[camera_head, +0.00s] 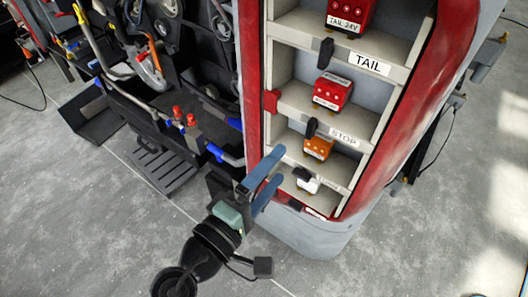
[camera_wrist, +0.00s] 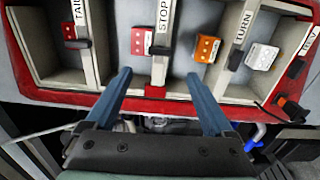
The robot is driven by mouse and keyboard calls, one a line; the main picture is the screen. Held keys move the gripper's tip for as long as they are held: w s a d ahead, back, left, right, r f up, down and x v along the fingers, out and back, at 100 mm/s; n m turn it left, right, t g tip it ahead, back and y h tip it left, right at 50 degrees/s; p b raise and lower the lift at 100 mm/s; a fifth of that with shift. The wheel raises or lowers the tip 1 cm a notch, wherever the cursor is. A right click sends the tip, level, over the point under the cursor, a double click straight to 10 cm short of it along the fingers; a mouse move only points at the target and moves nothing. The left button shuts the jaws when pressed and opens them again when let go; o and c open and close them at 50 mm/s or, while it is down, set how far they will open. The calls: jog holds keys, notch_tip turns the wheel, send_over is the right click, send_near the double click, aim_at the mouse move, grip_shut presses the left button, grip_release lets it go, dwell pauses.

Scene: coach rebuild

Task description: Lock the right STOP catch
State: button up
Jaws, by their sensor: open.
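The STOP rail carries a white STOP label (camera_head: 344,137), also in the wrist view (camera_wrist: 165,14). A dark catch-like piece (camera_head: 311,127) sits on this rail; in the wrist view it (camera_wrist: 160,50) lies across the rail. A red tab (camera_head: 271,101) is on the frame at the rail's near end and shows in the wrist view (camera_wrist: 155,92). I cannot tell which is the catch. A red STOP lamp (camera_head: 332,91) stands in the compartment beside the rail. My gripper (camera_head: 281,164) is open and empty; in the wrist view its fingers (camera_wrist: 158,75) point toward the rail's end, apart from it.
Similar dark pieces sit on the TAIL rail (camera_head: 326,50) and the TURN rail (camera_wrist: 235,60). An orange lamp (camera_head: 318,148) and a white lamp (camera_head: 306,184) stand in lower compartments. The red frame (camera_head: 252,60) borders the shelves. A cluttered black rack stands at left.

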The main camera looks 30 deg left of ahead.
jog(key=s, duration=0.2)
jog(key=shift+s, duration=0.35)
jog(key=shift+w, duration=0.1)
jog(key=w+d+r+m+t, duration=0.1)
jog(key=w+d+r+m, duration=0.35)
jog(key=r, duration=0.45)
jog(key=w+d+r+m+t, duration=0.25)
jog(key=w+r+m, duration=0.3)
jog(key=r, duration=0.45)
jog(key=s+d+r+m+t, duration=0.2)
jog(key=d+r, duration=0.1)
jog(key=r, duration=0.5)
jog(key=s+d+r+m+t, duration=0.2)
jog(key=s+d+r+m, duration=0.1)
jog(key=r, duration=0.5)
jog(key=s+d+r+m+t, duration=0.2)
jog(key=s+d+r, duration=0.1)
jog(key=r, duration=0.5)
jog(key=shift+d+m+y, duration=0.3)
jog(key=shift+d+m, duration=0.05)
jog(key=shift+m, duration=0.05)
jog(key=shift+w+f, duration=0.1)
